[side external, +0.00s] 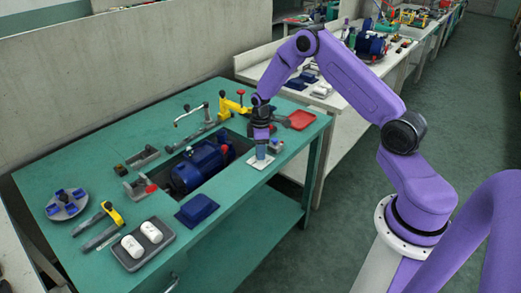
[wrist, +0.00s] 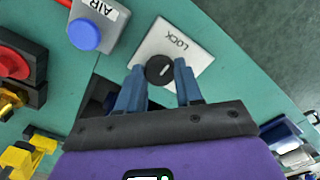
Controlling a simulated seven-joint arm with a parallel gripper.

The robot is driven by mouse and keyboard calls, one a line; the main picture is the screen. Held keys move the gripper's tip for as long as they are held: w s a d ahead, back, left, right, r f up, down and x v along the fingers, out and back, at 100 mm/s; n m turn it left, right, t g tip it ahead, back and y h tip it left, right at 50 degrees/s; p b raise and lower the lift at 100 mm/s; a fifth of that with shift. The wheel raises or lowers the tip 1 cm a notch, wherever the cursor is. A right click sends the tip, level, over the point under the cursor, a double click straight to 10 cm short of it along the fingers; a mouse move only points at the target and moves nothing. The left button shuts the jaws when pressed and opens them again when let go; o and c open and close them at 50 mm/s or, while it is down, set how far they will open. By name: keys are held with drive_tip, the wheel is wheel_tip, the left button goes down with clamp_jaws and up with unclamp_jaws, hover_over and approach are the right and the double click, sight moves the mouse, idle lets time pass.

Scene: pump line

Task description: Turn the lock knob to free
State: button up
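The lock knob (wrist: 160,70) is a small round black knob with a white mark on top. It sits on a light plate (wrist: 188,48) lettered LOCK, which also shows in the side view (side external: 260,165) near the bench's right end. My gripper (wrist: 160,71) is over the plate, with its two blue fingers on either side of the knob. The fingers are apart, with a narrow gap visible between them and the knob. In the side view my gripper (side external: 261,153) points down at the plate, and the knob is hidden there.
A grey box lettered AIR with a blue button (wrist: 85,35) stands close beside the plate. A blue pump (side external: 200,165) sits in the bench's recess. A yellow clamp (side external: 235,104) and red tray (side external: 302,119) are nearby. The bench (side external: 100,175) holds other fixtures farther left.

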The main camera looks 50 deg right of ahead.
drive_tip(key=shift+m, duration=0.3)
drive_tip(key=m, duration=0.3)
drive_tip(key=shift+m, duration=0.3)
drive_tip(key=m, duration=0.4)
drive_tip(key=shift+m, duration=0.3)
drive_tip(key=m, duration=0.4)
drive_tip(key=shift+m, duration=2.5)
drive_tip(key=o, duration=1)
drive_tip(key=shift+o, duration=0.2)
drive_tip(key=shift+r, duration=0.15)
wheel_tip(320, 180, up, 17)
